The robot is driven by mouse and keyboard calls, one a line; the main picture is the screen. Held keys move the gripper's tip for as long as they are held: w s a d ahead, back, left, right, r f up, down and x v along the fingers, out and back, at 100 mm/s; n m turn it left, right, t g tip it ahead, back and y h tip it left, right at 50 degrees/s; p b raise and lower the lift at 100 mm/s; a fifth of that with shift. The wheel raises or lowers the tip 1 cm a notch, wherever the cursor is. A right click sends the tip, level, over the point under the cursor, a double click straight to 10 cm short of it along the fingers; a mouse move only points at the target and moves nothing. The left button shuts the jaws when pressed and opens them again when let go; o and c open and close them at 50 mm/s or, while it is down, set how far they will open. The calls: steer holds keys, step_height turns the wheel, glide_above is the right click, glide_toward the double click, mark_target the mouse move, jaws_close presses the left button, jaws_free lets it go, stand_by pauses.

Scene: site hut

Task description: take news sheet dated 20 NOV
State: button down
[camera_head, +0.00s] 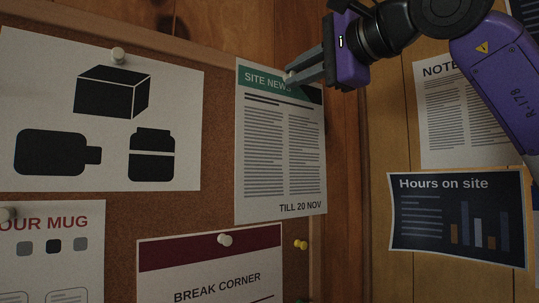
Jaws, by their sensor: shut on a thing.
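The news sheet (279,140) hangs on the cork board at the middle of the view. It has a green band reading "SITE NEWS", with its right end covered by my gripper, two columns of small text, and "TILL 20 NOV" at the bottom right. A pale push pin (287,76) shows at its top, on the green band. My gripper (293,76) reaches in from the upper right, and its grey fingers are shut on this pin. The sheet lies against the board and overlaps its right frame.
A sheet with black shapes (45,92) hangs left, under a white pin (118,55). A "BREAK CORNER" sheet (210,270) is below, with a yellow pin (300,245) beside it. A notes sheet (440,115) and a dark "Hours on site" sheet (420,235) hang on the wood wall right.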

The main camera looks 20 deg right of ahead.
steer(key=shift+s+d+r, duration=0.3)
steer(key=shift+s+r, duration=0.25)
steer(key=shift+s, duration=0.3)
steer(key=shift+s+d+r, duration=0.25)
steer(key=shift+s+r, duration=0.3)
steer(key=shift+s, duration=0.3)
